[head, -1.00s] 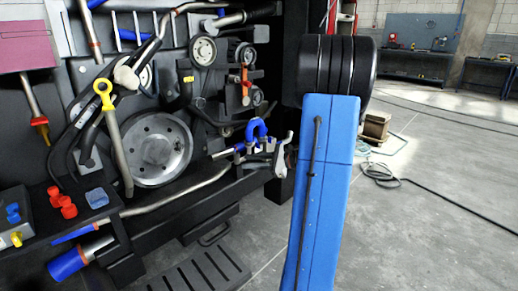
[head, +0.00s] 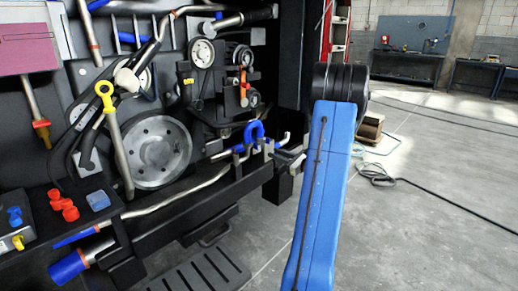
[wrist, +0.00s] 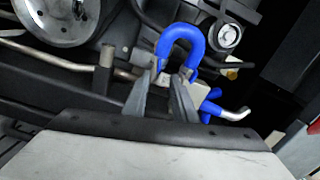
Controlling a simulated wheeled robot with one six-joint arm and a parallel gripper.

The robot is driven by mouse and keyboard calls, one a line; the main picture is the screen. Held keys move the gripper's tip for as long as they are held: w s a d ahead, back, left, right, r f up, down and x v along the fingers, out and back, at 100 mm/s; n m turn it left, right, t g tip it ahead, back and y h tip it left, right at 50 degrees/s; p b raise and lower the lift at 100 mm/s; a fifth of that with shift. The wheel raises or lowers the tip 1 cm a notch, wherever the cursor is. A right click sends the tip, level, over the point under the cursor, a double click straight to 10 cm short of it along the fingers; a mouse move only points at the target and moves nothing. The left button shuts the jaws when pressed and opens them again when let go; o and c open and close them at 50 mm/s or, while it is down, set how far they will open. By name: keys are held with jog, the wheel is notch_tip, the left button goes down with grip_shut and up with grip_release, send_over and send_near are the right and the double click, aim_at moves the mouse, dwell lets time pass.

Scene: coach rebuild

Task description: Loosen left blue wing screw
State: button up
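A small blue knob (head: 14,216), shaped like a wing screw, stands on a grey box at the far left of the head view. A second blue piece (head: 98,200) sits to its right, beside red knobs; I cannot tell clearly whether it is a wing screw. My gripper (head: 284,160) is far right of both, near the blue U-shaped hose. In the wrist view my gripper (wrist: 172,72) has its two fingers apart, with the blue hose (wrist: 180,35) just beyond the tips. I see nothing held. Neither blue knob shows clearly in the wrist view.
The engine's large pulley (head: 153,150) and a yellow-ringed rod (head: 111,130) lie between my gripper and the left box. Red knobs (head: 63,205) stand close to the blue pieces. A dark step (head: 205,270) is below; open floor lies to the right.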

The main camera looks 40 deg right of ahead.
aim_at(257, 147)
jog(key=w, duration=0.7)
jog(key=w+a, duration=0.1)
jog(key=w, duration=0.3)
grip_shut()
